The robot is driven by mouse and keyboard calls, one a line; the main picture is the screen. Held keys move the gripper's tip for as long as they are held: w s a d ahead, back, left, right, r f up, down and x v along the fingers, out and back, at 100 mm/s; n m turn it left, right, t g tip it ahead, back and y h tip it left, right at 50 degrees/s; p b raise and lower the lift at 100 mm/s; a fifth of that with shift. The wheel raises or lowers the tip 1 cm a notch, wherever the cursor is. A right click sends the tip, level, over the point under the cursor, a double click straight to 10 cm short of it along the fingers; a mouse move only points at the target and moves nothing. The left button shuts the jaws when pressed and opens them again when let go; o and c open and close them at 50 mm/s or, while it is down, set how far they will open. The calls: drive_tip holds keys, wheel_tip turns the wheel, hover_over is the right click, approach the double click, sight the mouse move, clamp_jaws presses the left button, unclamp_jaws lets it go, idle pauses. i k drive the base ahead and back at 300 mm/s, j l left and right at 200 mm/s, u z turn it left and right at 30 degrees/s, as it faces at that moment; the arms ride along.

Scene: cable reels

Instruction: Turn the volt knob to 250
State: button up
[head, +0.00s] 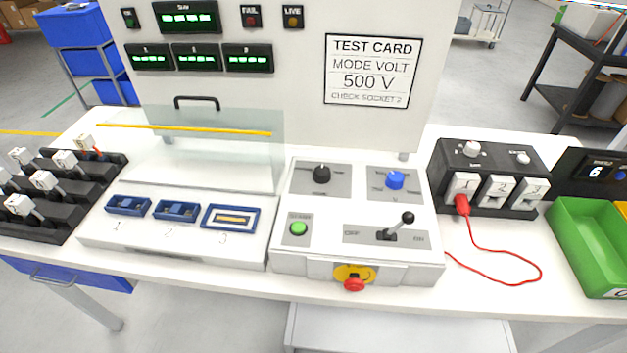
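A blue knob (395,180) sits on a grey plate at the upper right of the white control panel (340,212); a "V" seems to be printed below it, so it looks like the volt knob. Its scale marks and pointer are too small to read. A black knob (321,173) sits on a similar plate to its left, with lettering too small to read. The test card (373,70) on the upright board reads "MODE VOLT", "500 V" and "CHECK SOCKET 2". My gripper is not in view, and nothing touches either knob.
Below the knobs are a green button (299,228), a black-handled lever (397,228) and a red stop button (354,284). A clear shield (190,150) stands left. Right is a black socket box (488,178) with a red plug (462,205) and a green bin (590,245).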

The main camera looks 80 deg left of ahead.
sight(394, 179)
drive_tip(key=u, duration=1.7)
